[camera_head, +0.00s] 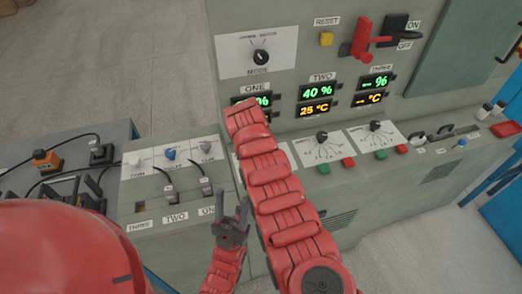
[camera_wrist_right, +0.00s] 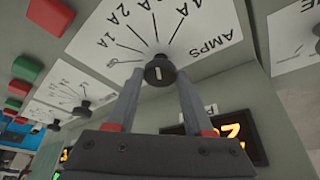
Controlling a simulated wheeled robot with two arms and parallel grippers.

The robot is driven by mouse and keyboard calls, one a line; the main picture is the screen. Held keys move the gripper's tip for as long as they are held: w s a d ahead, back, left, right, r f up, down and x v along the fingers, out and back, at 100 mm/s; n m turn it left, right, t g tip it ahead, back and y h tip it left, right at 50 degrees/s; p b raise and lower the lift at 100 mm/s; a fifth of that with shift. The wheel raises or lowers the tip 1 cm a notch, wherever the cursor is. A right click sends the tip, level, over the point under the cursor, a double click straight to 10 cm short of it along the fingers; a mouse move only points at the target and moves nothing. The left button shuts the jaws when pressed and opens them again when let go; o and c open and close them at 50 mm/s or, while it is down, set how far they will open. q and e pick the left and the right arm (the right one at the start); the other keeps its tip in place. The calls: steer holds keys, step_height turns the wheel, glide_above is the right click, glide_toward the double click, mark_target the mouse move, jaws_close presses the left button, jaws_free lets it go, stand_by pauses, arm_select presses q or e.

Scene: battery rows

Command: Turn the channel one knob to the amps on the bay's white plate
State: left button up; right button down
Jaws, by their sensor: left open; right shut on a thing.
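In the right wrist view, my right gripper (camera_wrist_right: 158,78) is shut on the black channel one knob (camera_wrist_right: 159,69), a fingertip at each side. The knob has a white mark and stands on a white dial plate (camera_wrist_right: 205,22) lettered AMPS, with 1A, 2A and 4A along radiating lines. In the head view my right arm hides this knob and gripper, and most of that plate. The bay (camera_head: 160,205) at left carries small white plates (camera_head: 135,172) above slots labelled THREE, TWO and ONE; their print is too small to read surely. My left gripper (camera_head: 232,218) is open and empty before the bay.
Channel two's knob (camera_head: 322,136) and channel three's knob (camera_head: 375,126) sit to the right, with red and green buttons below. The MODE knob (camera_head: 260,57), RESET button (camera_head: 326,39) and red lever (camera_head: 362,38) are above. Cables and plugs (camera_head: 102,152) crowd the left.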

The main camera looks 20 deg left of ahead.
steer(key=shift+b, duration=0.35)
stand_by(0.4)
steer(key=shift+c, duration=1.5)
jaws_free()
steer(key=shift+r, duration=0.1)
